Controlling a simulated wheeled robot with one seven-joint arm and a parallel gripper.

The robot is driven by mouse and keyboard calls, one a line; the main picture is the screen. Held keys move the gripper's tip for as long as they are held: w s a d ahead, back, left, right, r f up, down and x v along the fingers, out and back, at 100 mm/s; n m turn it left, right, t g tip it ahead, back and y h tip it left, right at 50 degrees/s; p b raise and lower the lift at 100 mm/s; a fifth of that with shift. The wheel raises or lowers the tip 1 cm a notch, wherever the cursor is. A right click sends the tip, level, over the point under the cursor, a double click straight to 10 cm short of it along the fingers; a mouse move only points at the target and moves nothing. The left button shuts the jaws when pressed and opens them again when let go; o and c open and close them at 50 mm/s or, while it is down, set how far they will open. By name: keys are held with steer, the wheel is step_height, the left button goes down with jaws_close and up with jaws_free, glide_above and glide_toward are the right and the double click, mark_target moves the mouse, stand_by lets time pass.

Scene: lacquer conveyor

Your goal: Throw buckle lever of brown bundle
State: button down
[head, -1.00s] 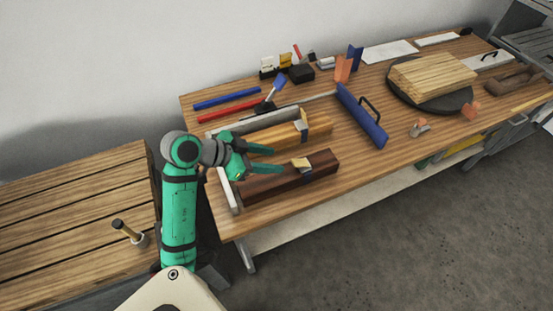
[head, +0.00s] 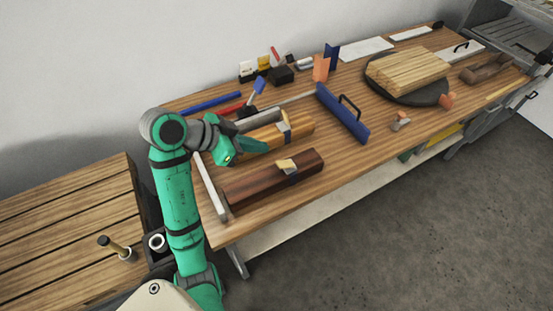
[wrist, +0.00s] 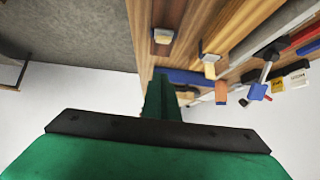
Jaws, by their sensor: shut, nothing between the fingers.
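The brown bundle (head: 252,187) is a dark block of strips lying along the near left part of the workbench. A dark strap with a pale buckle lever (head: 286,166) sits on its top, right of its middle; the lever looks tilted up. In the wrist view, this lever (wrist: 163,36) shows at the top centre. My gripper (head: 264,147) is shut and empty. In the head view it overlaps the lighter orange-brown bundle (head: 300,130), left of and behind the brown bundle's lever, apart from that lever. My green fingers (wrist: 158,92) also show in the wrist view.
The orange-brown bundle has its own strap and pale lever (head: 284,117). A light metal rail (head: 209,187) runs along the bundles' left ends. A blue bar with a black handle (head: 340,112) lies to the right. The bench front right of the brown bundle is clear.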

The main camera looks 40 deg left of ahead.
glide_above(278, 165)
steer(key=w, duration=0.1)
steer(key=f, duration=0.6)
steer(key=shift+w+d+f, duration=0.1)
steer(key=shift+d, duration=0.2)
steer(key=f, duration=0.2)
steer(key=s, duration=0.1)
steer(key=shift+a+f, duration=0.3)
steer(key=shift+f, duration=0.1)
steer(key=shift+s+f, duration=0.25)
steer(key=shift+f, duration=0.15)
steer(key=shift+a, duration=0.1)
